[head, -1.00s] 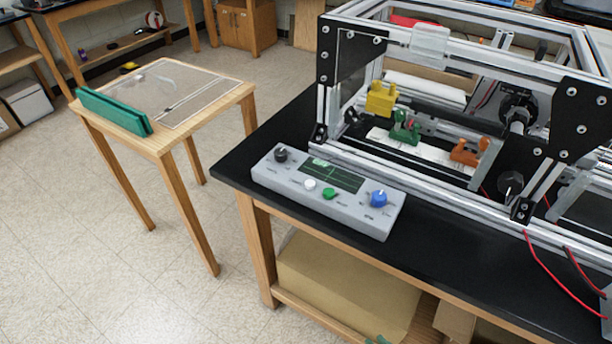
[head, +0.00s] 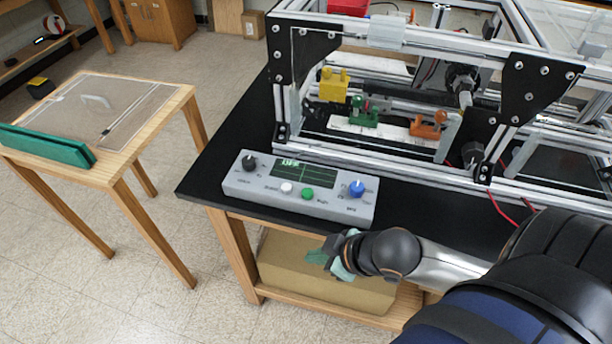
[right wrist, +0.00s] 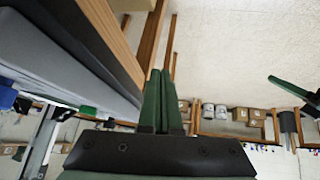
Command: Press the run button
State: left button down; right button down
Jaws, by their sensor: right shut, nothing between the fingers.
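The grey control box (head: 240,188) lies on the black bench top. It has a dark screen with green lines, a white button, a green button (head: 307,194), a black knob and a blue knob (head: 357,188). The button labels are too small to read surely. My right gripper (head: 322,260) is shut and empty, before the bench edge, below and apart from the box. Its green fingers (right wrist: 160,95) lie together in the right wrist view, with the box's side (right wrist: 50,65) at left. A dark green part (right wrist: 288,86) at right there may be my left gripper; its state is unclear.
An aluminium extrusion frame (head: 390,165) stands behind the box, holding yellow, green and orange parts. A cardboard box (head: 290,275) sits on the lower shelf. A small wooden table (head: 120,170) with a green bar (head: 45,147) stands at left. Black bench top is bare left of the box.

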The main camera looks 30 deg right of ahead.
jog(key=w+d+r+n+y, duration=0.1)
jog(key=w+d+r, duration=0.1)
jog(key=d+r, duration=0.3)
jog(key=w+d+r+y, duration=0.2)
jog(key=d+r, duration=0.4)
jog(key=r, duration=0.7)
jog(key=shift+w+r+n, duration=0.15)
jog(key=shift+w+n, duration=0.25)
jog(key=shift+w, duration=0.2)
send_over(313, 197)
jog(key=s+d, duration=0.1)
notch_tip(313, 197, down, 5)
jog(key=f+b, duration=0.2)
jog(key=f, duration=0.1)
jog(key=w+f+b, duration=0.1)
jog(key=f+b, duration=0.1)
jog(key=shift+a+f, duration=0.2)
jog(key=shift+a, duration=0.2)
jog(key=shift+f, duration=0.4)
